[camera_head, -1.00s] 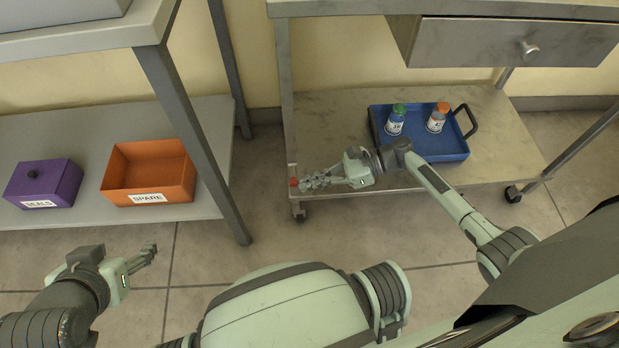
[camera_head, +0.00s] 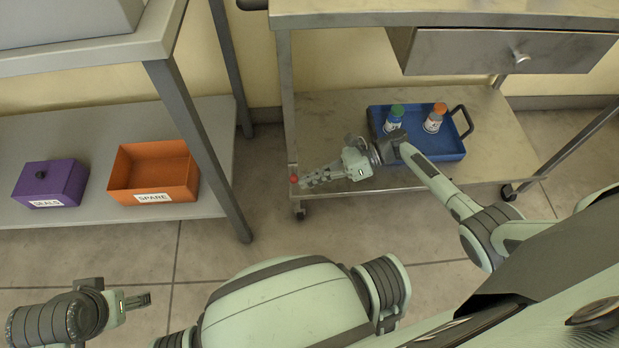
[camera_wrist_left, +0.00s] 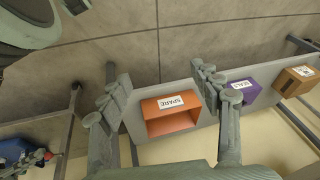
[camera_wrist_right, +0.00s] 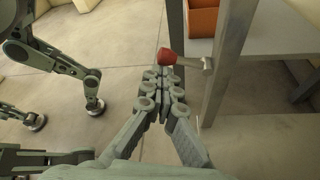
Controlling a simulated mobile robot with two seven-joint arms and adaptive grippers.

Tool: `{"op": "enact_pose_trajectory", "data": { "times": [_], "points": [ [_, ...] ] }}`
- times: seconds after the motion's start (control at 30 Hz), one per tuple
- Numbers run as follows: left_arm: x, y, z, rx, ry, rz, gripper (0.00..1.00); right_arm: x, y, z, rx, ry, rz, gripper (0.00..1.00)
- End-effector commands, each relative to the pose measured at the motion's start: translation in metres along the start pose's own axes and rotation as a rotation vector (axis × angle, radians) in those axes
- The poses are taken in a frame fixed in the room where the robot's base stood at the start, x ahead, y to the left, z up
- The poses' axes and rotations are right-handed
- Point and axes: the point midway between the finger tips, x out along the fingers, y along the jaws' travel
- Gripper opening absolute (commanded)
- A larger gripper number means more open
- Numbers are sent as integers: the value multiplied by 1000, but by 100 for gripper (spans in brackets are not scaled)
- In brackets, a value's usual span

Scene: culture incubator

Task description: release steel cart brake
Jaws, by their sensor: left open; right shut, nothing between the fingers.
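The steel cart (camera_head: 300,110) stands at the right, with a drawer under its top and a lower shelf. A small red knob (camera_head: 293,179) sits at its front left leg, just above the caster. My right gripper (camera_head: 306,181) is shut and empty, its fingertips pointing left close beside the knob. In the right wrist view the red knob (camera_wrist_right: 166,56) is on a short grey lever just beyond the closed fingertips; I cannot tell whether they touch. My left gripper (camera_head: 148,300) is low at the left, away from the cart, and its fingers are spread in the left wrist view (camera_wrist_left: 160,95).
A blue tray (camera_head: 440,150) with a green-capped bottle (camera_head: 394,119) and an orange-capped bottle (camera_head: 434,119) is on the cart's lower shelf. At left, a grey bench shelf (camera_head: 90,220) holds a purple box (camera_head: 50,186) and an orange SPARE bin (camera_head: 150,173). Floor between is clear.

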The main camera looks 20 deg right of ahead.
Motion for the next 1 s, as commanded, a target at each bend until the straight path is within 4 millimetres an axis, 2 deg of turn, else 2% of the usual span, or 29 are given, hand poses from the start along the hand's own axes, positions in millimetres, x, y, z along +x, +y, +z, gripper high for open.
{"op": "enact_pose_trajectory", "data": {
  "times": [0.2,0.63,0.77,0.97,1.0],
  "points": [
    [-13,-3,-4,0,0,0,64,-3,5,12,-2,-3,2,0],
    [-10,-2,-4,0,0,1,64,-3,4,14,-5,-7,2,0],
    [4,1,-2,1,-6,7,64,-2,4,14,-6,-8,2,0],
    [47,10,4,1,-20,25,64,-2,4,15,-6,-9,2,0],
    [47,10,2,1,-15,26,64,0,5,12,-4,-9,3,0]
  ]
}}
